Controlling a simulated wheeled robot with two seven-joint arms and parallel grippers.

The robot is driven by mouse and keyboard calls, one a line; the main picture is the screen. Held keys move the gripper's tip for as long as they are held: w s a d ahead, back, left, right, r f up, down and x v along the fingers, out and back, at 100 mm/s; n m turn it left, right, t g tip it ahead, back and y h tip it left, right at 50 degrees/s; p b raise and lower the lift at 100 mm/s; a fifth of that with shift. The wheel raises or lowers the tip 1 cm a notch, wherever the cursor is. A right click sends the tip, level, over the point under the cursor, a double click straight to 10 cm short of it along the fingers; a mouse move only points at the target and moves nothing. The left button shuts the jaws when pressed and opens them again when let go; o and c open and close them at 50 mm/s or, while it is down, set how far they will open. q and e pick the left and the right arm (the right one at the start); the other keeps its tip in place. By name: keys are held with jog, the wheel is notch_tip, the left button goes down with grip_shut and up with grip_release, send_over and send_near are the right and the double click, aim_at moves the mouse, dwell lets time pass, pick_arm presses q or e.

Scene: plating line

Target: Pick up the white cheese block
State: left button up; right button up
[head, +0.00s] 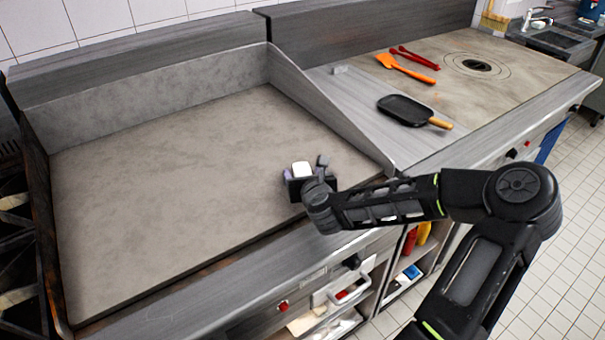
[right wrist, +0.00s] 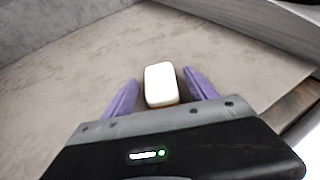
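The white cheese block (right wrist: 161,85) lies on the grey griddle surface (head: 190,170), near its front right corner. It also shows in the head view (head: 301,168), partly hidden by my right gripper. My right gripper (right wrist: 160,92) is open, with one purple finger on each side of the block. In the right wrist view there is a gap between each finger and the block. In the head view the right gripper (head: 303,172) reaches over the front edge of the griddle. My left gripper is not in view.
A raised metal side wall (head: 325,105) stands right of the griddle. Beyond it are a black pan (head: 405,109) with a wooden handle, an orange spatula (head: 405,68) and red tongs (head: 415,57). The rest of the griddle is clear.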

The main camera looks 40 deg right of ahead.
aim_at(303, 174)
grip_shut()
dwell(0.5)
jog(key=shift+r, duration=0.1)
notch_tip(303, 174, up, 10)
jog(key=p, duration=0.3)
dwell(0.8)
